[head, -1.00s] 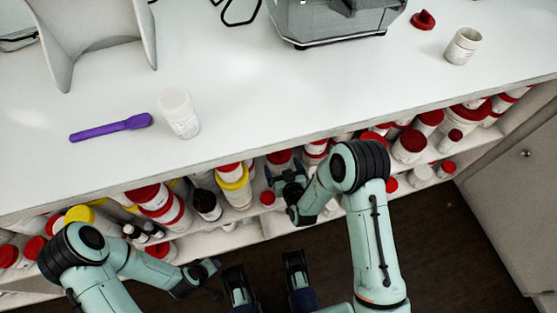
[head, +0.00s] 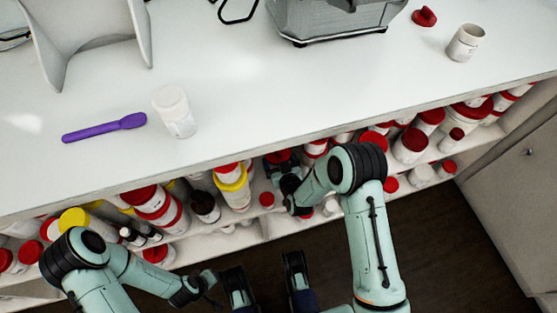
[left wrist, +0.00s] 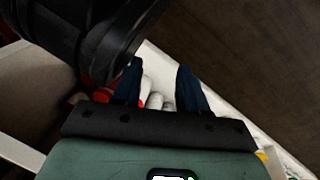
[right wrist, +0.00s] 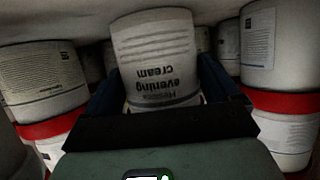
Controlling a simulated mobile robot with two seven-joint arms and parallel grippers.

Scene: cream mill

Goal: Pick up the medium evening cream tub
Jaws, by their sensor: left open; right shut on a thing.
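The evening cream tub (right wrist: 158,58) is a white tub with dark print, tilted in the right wrist view. My right gripper (right wrist: 157,88) is shut on it, with one dark blue finger on each side. Its label reads upside down there. In the head view my right gripper (head: 287,172) reaches into the shelf under the counter; the held tub cannot be told apart there. My left gripper (head: 212,277) is open and empty in front of the shelf at lower left. Its two spread fingers show in the left wrist view (left wrist: 158,78).
White tubs with red lids crowd both sides of the held tub, including a large one (right wrist: 292,135) at right. The counter (head: 300,100) overhangs the shelf. On it are a white jar (head: 175,112), a purple spatula (head: 105,128) and an open jar (head: 465,43).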

